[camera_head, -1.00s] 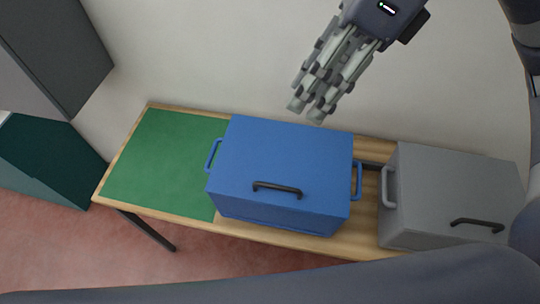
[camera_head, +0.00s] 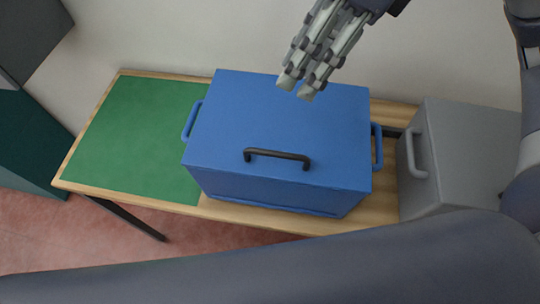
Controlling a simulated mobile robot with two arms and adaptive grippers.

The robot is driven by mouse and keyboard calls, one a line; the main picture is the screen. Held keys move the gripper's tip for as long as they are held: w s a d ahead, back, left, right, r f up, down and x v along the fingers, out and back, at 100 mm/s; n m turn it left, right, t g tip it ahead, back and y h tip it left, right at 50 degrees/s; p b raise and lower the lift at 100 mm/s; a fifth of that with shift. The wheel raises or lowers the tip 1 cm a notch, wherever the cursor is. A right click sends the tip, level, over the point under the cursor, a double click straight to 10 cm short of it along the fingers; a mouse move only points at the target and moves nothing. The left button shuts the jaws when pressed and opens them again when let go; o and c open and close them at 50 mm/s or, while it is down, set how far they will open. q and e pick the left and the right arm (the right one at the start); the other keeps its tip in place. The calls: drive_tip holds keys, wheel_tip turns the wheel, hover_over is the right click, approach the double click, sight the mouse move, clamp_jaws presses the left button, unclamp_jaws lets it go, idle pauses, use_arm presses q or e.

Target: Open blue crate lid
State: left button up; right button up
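The blue crate (camera_head: 270,188) stands in the middle of a wooden counter. Its flat blue lid (camera_head: 255,120) is shut, with a dark bar handle (camera_head: 278,155) near the front edge. Blue side handles show on its left and right. My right gripper (camera_head: 296,90) hangs from the top of the picture over the back part of the lid, fingers pointing down. It looks empty and apart from the handle. The fingers overlap, with only a small gap between the tips, so how far they are open is unclear. My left gripper is not in view.
A grey crate (camera_head: 468,150) stands to the right, its right part hidden by my arm. A green mat (camera_head: 140,135) on the left of the counter (camera_head: 385,204) is bare. A wall is behind. My large arm link crosses the bottom of the picture.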

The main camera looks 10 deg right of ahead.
sight(265, 150)
drive_tip(key=b+x, duration=0.1)
drive_tip(key=x, duration=0.4)
drive_tip(key=d+b+x, duration=0.1)
drive_tip(key=x, duration=0.4)
drive_tip(key=d+f+x, duration=0.1)
drive_tip(key=x, duration=0.5)
drive_tip(key=shift+d+f+b, duration=0.1)
drive_tip(key=shift+d+b, duration=0.05)
drive_tip(key=shift+b, duration=0.25)
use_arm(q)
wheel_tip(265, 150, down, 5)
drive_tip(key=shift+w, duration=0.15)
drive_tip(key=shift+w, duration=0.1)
use_arm(e)
clamp_jaws()
